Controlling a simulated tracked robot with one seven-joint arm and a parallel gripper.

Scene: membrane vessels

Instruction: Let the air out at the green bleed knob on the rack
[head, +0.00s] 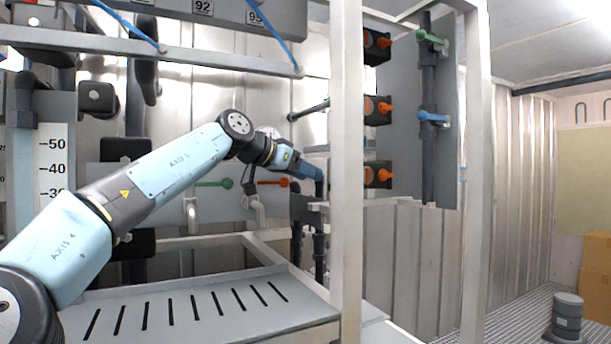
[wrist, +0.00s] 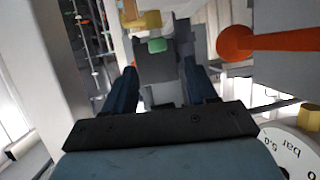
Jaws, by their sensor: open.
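My gripper (head: 312,172) is at the end of my arm, in front of the grey rack panel and left of the white upright. In the wrist view its two dark fingers stand apart, with an open gap (wrist: 160,78) between them. A small green piece (wrist: 157,45) shows just beyond the gap, on or in front of a grey part. It looks like the green bleed knob; it seems apart from the fingers. In the head view I cannot make out this knob; my arm and gripper may hide it.
An orange-red lever (wrist: 268,42) is close to the right finger, with a yellow piece (wrist: 145,20) above the green one. A pressure gauge (wrist: 292,152) is at lower right. A green lever (head: 213,183) and the white upright (head: 347,220) flank my gripper.

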